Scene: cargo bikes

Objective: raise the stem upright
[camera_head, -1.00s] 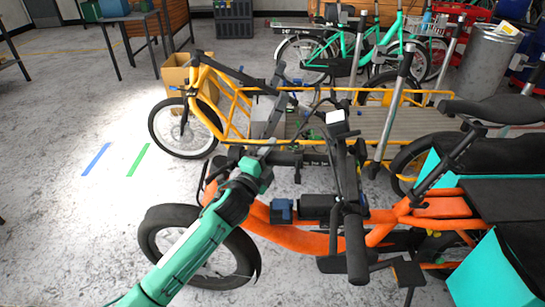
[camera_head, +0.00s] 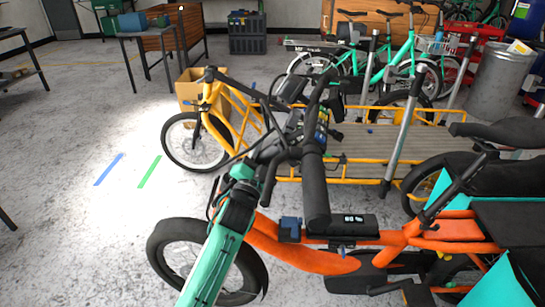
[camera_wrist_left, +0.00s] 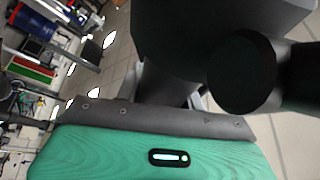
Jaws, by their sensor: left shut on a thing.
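The orange cargo bike (camera_head: 300,256) stands across the front of the head view. Its dark stem and handlebar (camera_head: 315,185) are above the front of the frame, with one grip toward me and a small display (camera_head: 321,128) near the top. How upright the stem is, I cannot tell exactly. My left gripper (camera_head: 264,156) comes up from below and is shut on the stem area at its left side; the fingertips are partly hidden. In the left wrist view, black bike parts (camera_wrist_left: 215,50) fill the space close beyond my teal gripper housing. My right gripper is out of view.
A yellow cargo bike (camera_head: 215,105) stands close behind, with a cardboard box (camera_head: 187,88) beside its front. Upright grey posts (camera_head: 398,120) and green bikes (camera_head: 400,68) are farther back. The floor at left, with blue and green tape (camera_head: 148,172), is clear.

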